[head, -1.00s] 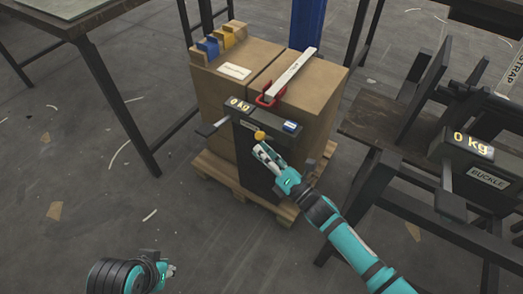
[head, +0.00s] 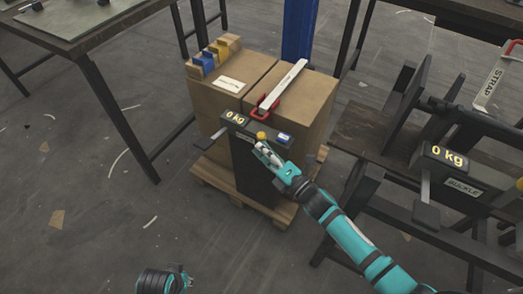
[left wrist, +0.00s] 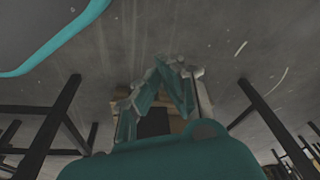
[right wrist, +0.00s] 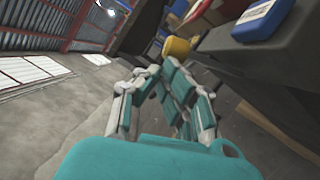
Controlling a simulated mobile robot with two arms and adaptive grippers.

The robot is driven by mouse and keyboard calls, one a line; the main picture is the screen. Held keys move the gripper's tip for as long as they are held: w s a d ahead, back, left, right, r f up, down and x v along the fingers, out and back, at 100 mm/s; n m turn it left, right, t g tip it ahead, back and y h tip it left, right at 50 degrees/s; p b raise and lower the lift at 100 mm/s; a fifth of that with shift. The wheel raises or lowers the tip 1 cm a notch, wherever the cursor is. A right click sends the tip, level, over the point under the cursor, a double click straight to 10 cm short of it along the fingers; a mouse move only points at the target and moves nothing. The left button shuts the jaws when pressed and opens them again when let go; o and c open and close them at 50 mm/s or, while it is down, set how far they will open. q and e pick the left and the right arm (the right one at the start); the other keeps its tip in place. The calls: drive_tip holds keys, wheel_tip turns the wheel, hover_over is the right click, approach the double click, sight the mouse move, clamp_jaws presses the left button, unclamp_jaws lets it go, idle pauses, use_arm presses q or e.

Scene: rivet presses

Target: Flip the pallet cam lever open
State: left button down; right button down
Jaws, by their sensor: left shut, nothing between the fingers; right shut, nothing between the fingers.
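The pallet unit is a dark box with a lit "0 kg" display (head: 235,118), standing against cartons on a wooden pallet (head: 222,186). A round yellow knob (head: 261,136), apparently the cam lever's end, sits at its front top edge; the lever's arm is hard to make out. The knob also shows large in the right wrist view (right wrist: 177,48). My right gripper (head: 261,149) is shut and empty, its fingertips just under the knob, touching or nearly so. My left gripper (head: 187,281) is shut and empty at the bottom edge, far from the unit and partly cut off.
Cartons (head: 305,100) behind the unit carry a white strap bar (head: 283,85) with a red hook. A blue block (head: 284,139) sits right of the knob. A buckle bench (head: 385,135) stands at right, a table (head: 80,35) at upper left.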

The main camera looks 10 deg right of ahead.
use_arm(q)
drive_tip(key=shift+s+f, duration=0.15)
drive_tip(key=shift+f, duration=0.35)
use_arm(e)
drive_tip(key=shift+w+r, duration=0.1)
drive_tip(key=shift+d, duration=0.1)
drive_tip(key=v, duration=0.7)
drive_tip(key=shift+s, duration=0.2)
drive_tip(key=shift+d, duration=0.1)
